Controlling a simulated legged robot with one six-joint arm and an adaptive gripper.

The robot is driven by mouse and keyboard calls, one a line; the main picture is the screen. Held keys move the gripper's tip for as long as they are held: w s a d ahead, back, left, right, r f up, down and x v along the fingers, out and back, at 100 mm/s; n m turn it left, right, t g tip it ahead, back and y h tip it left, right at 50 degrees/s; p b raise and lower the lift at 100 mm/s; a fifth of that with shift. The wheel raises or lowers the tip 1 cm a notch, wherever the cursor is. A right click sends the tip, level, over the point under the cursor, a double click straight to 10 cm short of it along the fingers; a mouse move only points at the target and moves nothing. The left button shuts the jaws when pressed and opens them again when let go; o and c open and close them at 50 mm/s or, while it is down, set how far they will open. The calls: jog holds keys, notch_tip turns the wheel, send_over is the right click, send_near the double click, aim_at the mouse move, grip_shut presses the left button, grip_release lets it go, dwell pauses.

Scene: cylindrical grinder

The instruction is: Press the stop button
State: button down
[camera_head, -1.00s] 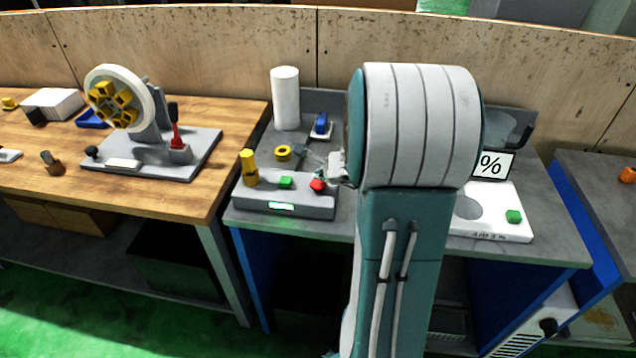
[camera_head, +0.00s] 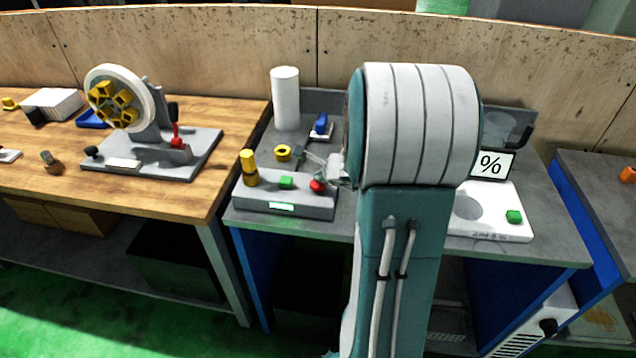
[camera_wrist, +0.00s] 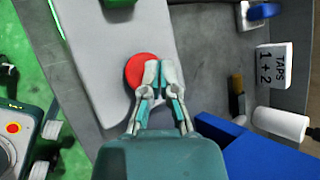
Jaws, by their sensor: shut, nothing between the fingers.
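The red round button (camera_head: 317,187) sits at the right end of the grey control box (camera_head: 290,203), beside a green button (camera_head: 286,182). The red button also shows in the wrist view (camera_wrist: 137,70). My gripper (camera_head: 324,178) is shut and empty, with its fingertips right at the red button. In the wrist view my gripper (camera_wrist: 160,70) covers the button's right part. I cannot tell whether the fingertips touch it. My arm hides the table to the right of the box.
A yellow post (camera_head: 249,168) stands at the box's left end. A white cylinder (camera_head: 285,98) and a small blue item (camera_head: 321,125) are behind it. A white plate (camera_head: 490,222) with another green button (camera_head: 514,216) lies to the right of my arm.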

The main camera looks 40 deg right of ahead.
aim_at(320, 184)
jog(key=shift+f, duration=0.7)
dwell(1.0)
jog(key=shift+r, duration=1)
jog(key=shift+r, duration=0.1)
jog(key=shift+r, duration=2.45)
